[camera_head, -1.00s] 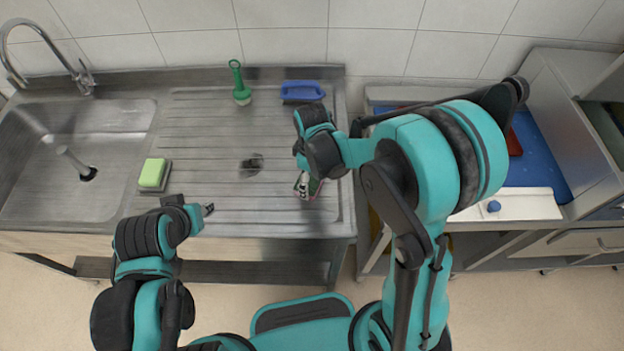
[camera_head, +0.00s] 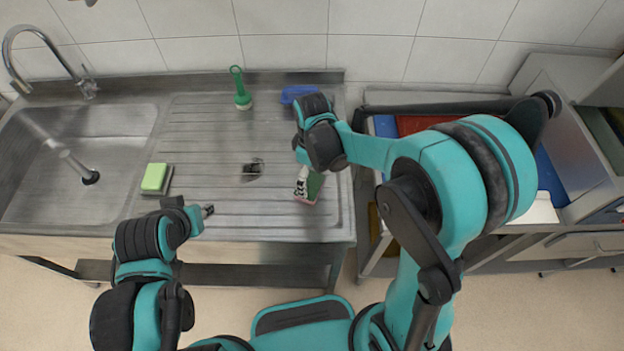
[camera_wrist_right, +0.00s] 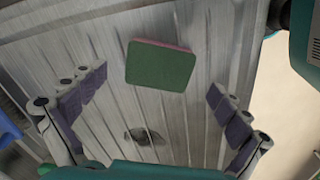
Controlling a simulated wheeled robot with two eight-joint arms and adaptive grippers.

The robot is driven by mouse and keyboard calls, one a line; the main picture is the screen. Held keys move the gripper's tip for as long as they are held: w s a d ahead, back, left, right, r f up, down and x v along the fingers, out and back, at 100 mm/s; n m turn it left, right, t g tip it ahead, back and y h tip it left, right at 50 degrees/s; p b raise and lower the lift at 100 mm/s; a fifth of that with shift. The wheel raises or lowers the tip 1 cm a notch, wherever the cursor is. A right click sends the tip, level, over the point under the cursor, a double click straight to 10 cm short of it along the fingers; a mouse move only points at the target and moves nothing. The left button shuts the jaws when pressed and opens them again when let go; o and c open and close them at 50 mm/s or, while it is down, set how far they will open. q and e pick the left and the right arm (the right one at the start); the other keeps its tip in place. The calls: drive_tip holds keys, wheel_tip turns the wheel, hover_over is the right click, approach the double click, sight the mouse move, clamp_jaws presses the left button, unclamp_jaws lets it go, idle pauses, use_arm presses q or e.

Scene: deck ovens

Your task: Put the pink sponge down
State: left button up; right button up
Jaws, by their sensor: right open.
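The pink sponge (camera_head: 315,184) lies on the ribbed steel drainboard, near its right front, with its green face up and a pink edge showing. It also shows whole in the right wrist view (camera_wrist_right: 160,67), lying flat. My right gripper (camera_head: 301,181) is above and beside the sponge in the head view and covers part of it. In the right wrist view its fingers (camera_wrist_right: 158,81) are wide apart with nothing between them, and the sponge lies beyond them, apart. My left gripper (camera_head: 208,210) is over the drainboard's front edge; its jaw opening is too small to make out.
A light-green sponge (camera_head: 154,177) lies on the drainboard by the sink basin (camera_head: 70,205). A green brush (camera_head: 242,98) and a blue brush (camera_head: 297,94) are at the back. A drain opening (camera_head: 253,168) is mid-board. The drainboard's middle is mostly clear.

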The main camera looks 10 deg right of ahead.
sight(312, 185)
wheel_tip(312, 185, up, 7)
drive_tip(key=p, duration=0.2)
drive_tip(key=s+d+r+m+t, duration=0.6)
drive_tip(key=s+d+m+t, duration=0.1)
drive_tip(key=s+m, duration=0.4)
drive_tip(key=shift+s+d+r, duration=0.2)
drive_tip(key=shift+d+r, duration=0.05)
drive_tip(key=shift+d, duration=0.1)
wheel_tip(312, 185, down, 7)
drive_tip(key=b, duration=0.7)
